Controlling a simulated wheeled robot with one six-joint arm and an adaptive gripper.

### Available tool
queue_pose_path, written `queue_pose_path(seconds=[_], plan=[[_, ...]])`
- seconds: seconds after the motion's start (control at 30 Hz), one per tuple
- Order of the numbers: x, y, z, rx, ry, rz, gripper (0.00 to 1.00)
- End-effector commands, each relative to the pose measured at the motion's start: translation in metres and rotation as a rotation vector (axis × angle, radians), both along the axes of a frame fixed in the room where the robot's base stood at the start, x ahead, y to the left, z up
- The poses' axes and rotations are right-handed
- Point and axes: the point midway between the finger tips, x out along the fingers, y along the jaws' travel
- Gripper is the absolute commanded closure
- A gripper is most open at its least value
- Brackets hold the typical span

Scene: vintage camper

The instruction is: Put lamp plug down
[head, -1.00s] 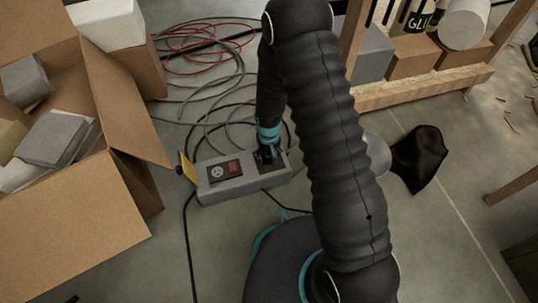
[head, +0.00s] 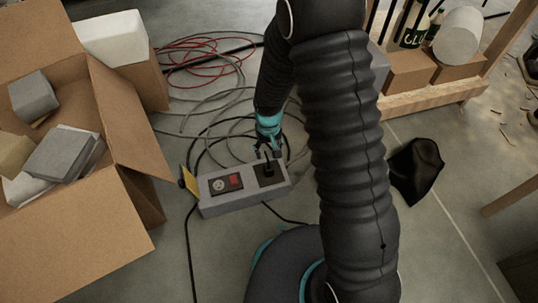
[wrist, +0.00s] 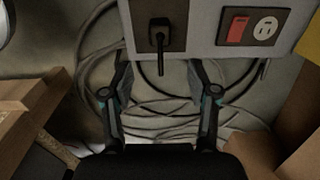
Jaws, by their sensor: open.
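The black lamp plug (head: 267,168) sits at the dark socket on the right part of the grey power box (head: 214,204). In the wrist view the plug (wrist: 158,36) is upright against the dark socket plate, with its cord hanging from it. My gripper (head: 269,150) is open and empty, just behind the plug and apart from it. In the wrist view the two fingers of my gripper (wrist: 160,85) are spread, with only floor and cables between them. The box also has a red switch (wrist: 238,30) and a round pale outlet (wrist: 266,31).
An open cardboard box (head: 75,235) with grey blocks stands on the left. Red cable (head: 205,58) and grey cables (head: 215,100) lie coiled behind the power box. A wooden shelf (head: 437,98) stands at right. A black crumpled item (head: 415,170) lies on the floor.

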Motion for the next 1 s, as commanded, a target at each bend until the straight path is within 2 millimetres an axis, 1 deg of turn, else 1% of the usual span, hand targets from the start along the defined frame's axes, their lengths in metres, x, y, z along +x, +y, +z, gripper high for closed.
queue_pose_path(seconds=[0.1, 0.27, 0.37, 0.47, 0.5, 0.57, 0.6, 0.67, 0.7, 0.8, 0.87, 0.9, 1.0], plan=[[0.000, 0.000, 0.007, 0.000, -0.001, 0.000, 0.41], [0.000, 0.000, 0.010, 0.001, -0.002, -0.001, 0.41], [0.002, -0.004, 0.023, 0.004, -0.014, -0.008, 0.41], [0.002, -0.011, 0.051, 0.013, -0.040, -0.022, 0.41], [0.002, -0.015, 0.066, 0.017, -0.055, -0.029, 0.41], [0.000, -0.023, 0.090, 0.023, -0.076, -0.043, 0.41], [-0.002, -0.028, 0.106, 0.026, -0.091, -0.051, 0.41], [-0.006, -0.036, 0.129, 0.033, -0.113, -0.064, 0.41], [-0.010, -0.042, 0.143, 0.036, -0.127, -0.073, 0.41], [-0.021, -0.055, 0.178, 0.043, -0.164, -0.094, 0.41], [-0.030, -0.063, 0.198, 0.048, -0.187, -0.106, 0.41], [-0.036, -0.068, 0.211, 0.050, -0.202, -0.115, 0.41], [-0.053, -0.081, 0.240, 0.056, -0.239, -0.136, 0.41]])
